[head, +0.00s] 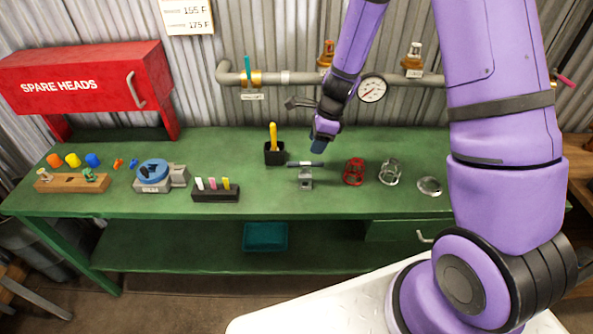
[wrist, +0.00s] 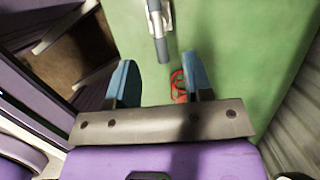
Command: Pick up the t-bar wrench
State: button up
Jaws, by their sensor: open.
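The t-bar wrench (head: 305,164) shows as a dark bar lying level across a small grey stand (head: 305,181) on the green bench. In the wrist view the grey bar (wrist: 160,48) runs down from the top edge, and its near end stops just short of the space between my fingers. My gripper (head: 319,146) is above the bench, close over the right end of the bar. The rest of the wrench is cut off at the top there.
A red cage-like part (head: 354,172) stands right of the stand, with a clear jar-like part (head: 390,173) and a round lid (head: 429,186) beyond. A black cup (head: 275,153) with a yellow handle is at left. A pipe with a gauge (head: 372,88) runs behind.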

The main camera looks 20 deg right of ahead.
aim_at(306, 162)
jog(key=x, duration=0.5)
jog(key=shift+a+f, duration=0.1)
jog(key=x, duration=0.4)
jog(key=shift+a, duration=0.35)
jog(key=shift+a+f, duration=0.15)
jog(key=shift+f, duration=0.5)
grip_shut()
